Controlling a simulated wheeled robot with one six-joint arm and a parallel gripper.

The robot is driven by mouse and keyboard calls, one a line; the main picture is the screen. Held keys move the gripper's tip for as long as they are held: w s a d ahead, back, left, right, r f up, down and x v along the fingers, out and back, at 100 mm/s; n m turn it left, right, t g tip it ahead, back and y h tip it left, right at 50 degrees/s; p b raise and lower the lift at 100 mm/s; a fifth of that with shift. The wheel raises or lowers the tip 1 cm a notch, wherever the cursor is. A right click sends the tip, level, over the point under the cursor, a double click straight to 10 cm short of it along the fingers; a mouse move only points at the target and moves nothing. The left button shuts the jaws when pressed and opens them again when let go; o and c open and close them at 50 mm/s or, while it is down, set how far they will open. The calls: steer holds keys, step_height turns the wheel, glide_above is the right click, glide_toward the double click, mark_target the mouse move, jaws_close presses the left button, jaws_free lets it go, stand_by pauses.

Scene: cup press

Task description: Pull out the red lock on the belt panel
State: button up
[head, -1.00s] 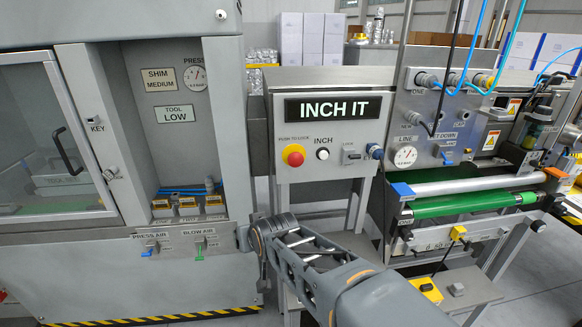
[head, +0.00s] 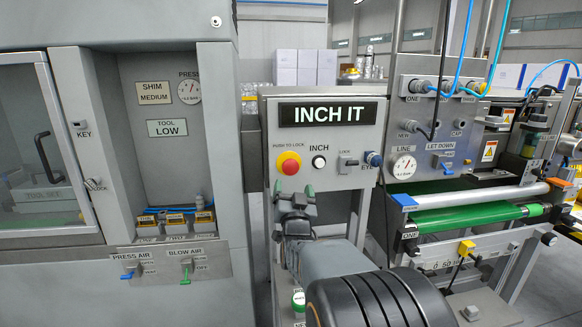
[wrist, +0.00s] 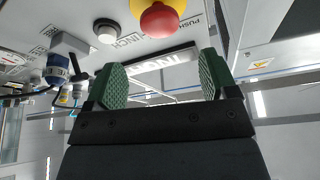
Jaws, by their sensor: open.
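The red mushroom button (head: 289,163) sits on a yellow collar on the INCH IT panel (head: 330,140), under a PUSH TO LOCK label. My gripper (head: 295,190) is just below the button in the head view. In the wrist view my gripper (wrist: 162,80) has its two green pads wide apart with nothing between them. The button lies above the gap between the pads. I cannot tell whether the button is pressed in.
The white INCH button (head: 319,162) is right of the red one, with a small switch (head: 347,163) and a blue-tipped sensor (head: 372,158) further right. The green belt (head: 465,216) and gauge panel stand at right. The grey press cabinet (head: 220,120) is at left.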

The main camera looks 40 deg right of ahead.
mark_target(291, 168)
steer(key=p+x, duration=0.1)
steer(key=x, duration=0.8)
steer(key=shift+w+d+r, duration=0.15)
steer(key=shift+w+d, duration=0.05)
steer(key=shift+w, duration=0.1)
steer(key=shift+c, duration=0.4)
